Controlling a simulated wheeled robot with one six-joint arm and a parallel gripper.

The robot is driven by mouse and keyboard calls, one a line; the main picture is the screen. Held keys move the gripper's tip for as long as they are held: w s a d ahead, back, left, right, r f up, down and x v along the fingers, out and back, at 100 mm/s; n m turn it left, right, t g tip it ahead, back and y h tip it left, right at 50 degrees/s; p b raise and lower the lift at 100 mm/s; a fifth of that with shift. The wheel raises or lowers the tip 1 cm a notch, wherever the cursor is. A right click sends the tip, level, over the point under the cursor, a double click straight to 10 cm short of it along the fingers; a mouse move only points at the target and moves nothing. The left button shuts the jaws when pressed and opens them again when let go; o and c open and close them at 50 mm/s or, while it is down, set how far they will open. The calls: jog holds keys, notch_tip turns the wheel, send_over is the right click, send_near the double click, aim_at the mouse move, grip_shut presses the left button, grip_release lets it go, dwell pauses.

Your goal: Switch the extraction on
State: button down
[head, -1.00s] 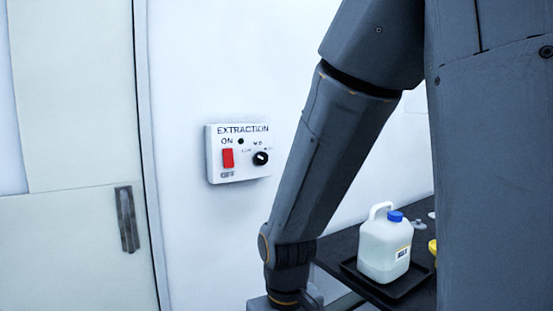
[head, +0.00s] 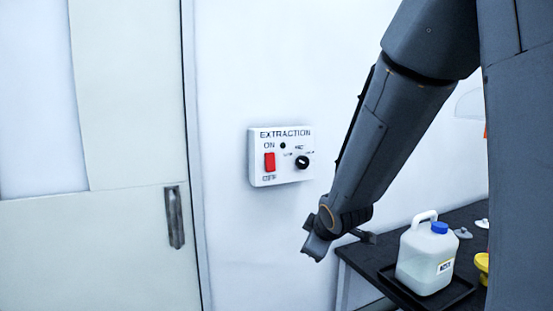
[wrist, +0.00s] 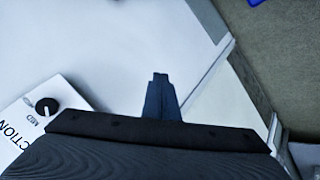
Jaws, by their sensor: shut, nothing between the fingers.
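The white EXTRACTION box (head: 257,172) is fixed to the wall in the middle of the head view. It carries a red rocker switch (head: 269,162) between the ON and OFF labels, a small dark green lamp (head: 283,145) that looks unlit, and a black knob (head: 302,162). I cannot tell which way the rocker is pressed. In the wrist view part of the box (wrist: 68,92) with its knob (wrist: 46,106) shows at the lower left; the rocker is out of that view. My gripper (wrist: 160,76) is shut and empty, apart from the box. In the head view my wrist is right of and below it.
A black bench (head: 462,217) at the right holds a jug with a blue cap (head: 428,262) in a black tray (head: 455,300), and a yellow item (head: 482,262). A pale door with a grey handle (head: 174,217) is at the left. The wall around the box is clear.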

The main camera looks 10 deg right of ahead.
aim_at(272, 167)
jog(key=w+r+n+t+y+p, duration=0.1)
jog(key=w+r+n+t, duration=0.1)
jog(key=r, duration=0.4)
jog(key=w+a+r+n+t+y+p, duration=0.1)
jog(key=w+r+n+t, duration=0.1)
jog(key=w+r+n, duration=0.2)
jog(key=w+r+n+t+y+p, duration=0.1)
jog(key=w+r+n+t, duration=0.1)
jog(key=r, duration=0.6)
jog(key=shift+w+a+n+t, duration=0.25)
jog(key=shift+w+n, duration=0.25)
jog(key=shift+n, duration=0.6)
jog(key=shift+w+r, duration=0.1)
jog(key=p+x, duration=0.6)
jog(key=x, duration=0.7)
jog(key=shift+w+a, duration=0.2)
jog(key=shift+w, duration=0.15)
